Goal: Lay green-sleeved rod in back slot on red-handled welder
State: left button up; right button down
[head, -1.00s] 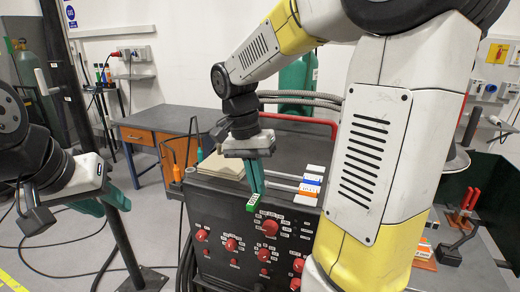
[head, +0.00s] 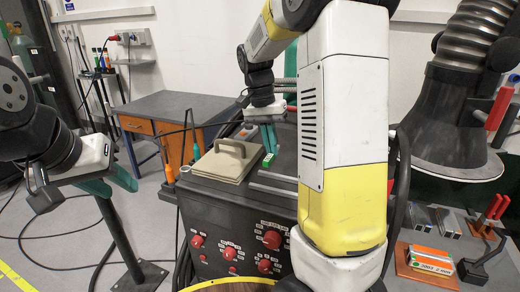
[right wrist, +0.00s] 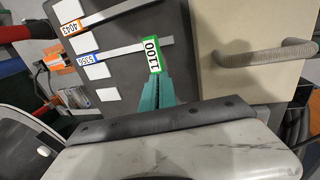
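My right gripper (head: 268,142) is shut on the green-sleeved rod (head: 268,160) above the top of the dark welder (head: 225,212). In the right wrist view, the green sleeve (right wrist: 153,55) with its white number label sits at the tips of the teal fingers (right wrist: 158,92); the rod's bare length is not clearly visible. An orange-labelled rod (right wrist: 110,45) and a blue-labelled rod (right wrist: 125,50) lie on the welder top, with blank white squares beside them. The red handle (right wrist: 14,33) shows at the left edge of that view. My left gripper (head: 110,185) is open and empty, off the welder's left side.
A beige block with a handle (head: 226,160) lies on the welder top, close to the held rod. A large fume hood (head: 450,130) stands at the right, above a bench with an orange-labelled block (head: 430,262) and red-handled clamps (head: 492,208). My right arm covers part of the welder.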

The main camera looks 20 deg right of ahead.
aim_at(274, 163)
jog(key=w, duration=0.1)
jog(key=w+d, duration=0.1)
jog(key=w, duration=0.1)
jog(key=shift+d+f, duration=0.15)
jog(key=shift+d, duration=0.1)
jog(key=shift+s+f, duration=0.1)
jog(key=shift+f, duration=1.65)
jog(key=shift+f, duration=0.1)
jog(key=c, duration=1.7)
grip_release()
jog(key=shift+a, duration=0.1)
